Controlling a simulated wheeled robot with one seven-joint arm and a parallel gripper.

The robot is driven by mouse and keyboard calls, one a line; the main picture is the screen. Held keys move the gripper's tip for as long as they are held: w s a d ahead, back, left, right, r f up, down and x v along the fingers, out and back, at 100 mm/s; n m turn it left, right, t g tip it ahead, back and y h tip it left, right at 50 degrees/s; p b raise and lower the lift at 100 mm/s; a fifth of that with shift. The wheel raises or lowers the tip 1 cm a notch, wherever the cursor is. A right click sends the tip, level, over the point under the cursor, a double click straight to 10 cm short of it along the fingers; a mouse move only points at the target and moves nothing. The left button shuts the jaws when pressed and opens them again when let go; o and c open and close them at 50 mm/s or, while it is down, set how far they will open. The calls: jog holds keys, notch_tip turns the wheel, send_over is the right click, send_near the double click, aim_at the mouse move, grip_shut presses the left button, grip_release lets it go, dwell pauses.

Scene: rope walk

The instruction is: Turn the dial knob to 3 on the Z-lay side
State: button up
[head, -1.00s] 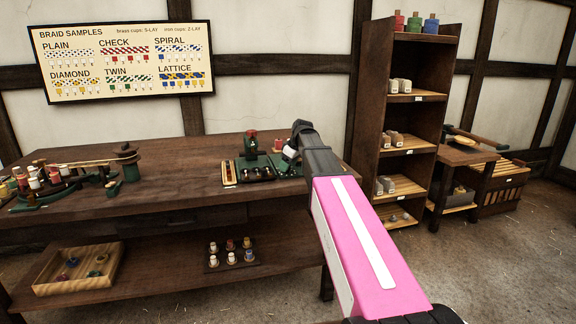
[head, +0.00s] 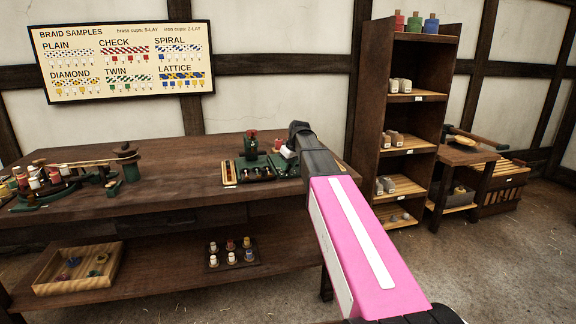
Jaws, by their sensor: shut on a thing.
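A small green device (head: 254,162) stands near the right end of the workbench, with a dark green upright part at its back and a row of small pieces in front. Beside it is a green plate (head: 281,168), partly under the end of my arm. My gripper (head: 288,153) is down at this plate, at the far end of the pink arm link, and is shut on what seems to be the dial knob. The knob, its numbers and the Z-lay marking are too small or hidden behind my wrist to read.
The workbench (head: 180,192) has clear wood left of the device. A braiding set with bobbins (head: 50,184) stands at its left end. An open shelf (head: 404,118) rises just right of my arm. A sample board (head: 122,60) hangs behind.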

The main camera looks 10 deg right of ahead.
jog(key=m+h, duration=0.1)
jog(key=m, duration=0.1)
jog(key=m+t+h, duration=0.1)
jog(key=m, duration=0.2)
jog(key=shift+a+m, duration=0.1)
jog(key=shift+m, duration=0.2)
jog(key=m+h, duration=0.1)
jog(key=m, duration=0.3)
jog(key=shift+h, duration=0.4)
jog(key=m+h, duration=0.1)
jog(key=m, duration=0.2)
jog(key=m+g, duration=0.1)
jog(key=m, duration=0.1)
jog(key=shift+w+a+m+h, duration=0.1)
jog(key=shift+a+m+h, duration=0.05)
jog(key=shift+m+h, duration=0.25)
jog(key=m+g, duration=0.1)
jog(key=m, duration=0.1)
jog(key=m+h, duration=0.1)
jog(key=m, duration=0.1)
jog(key=shift+m+g, duration=0.4)
jog(key=o, duration=0.9)
jog(key=shift+r, duration=0.1)
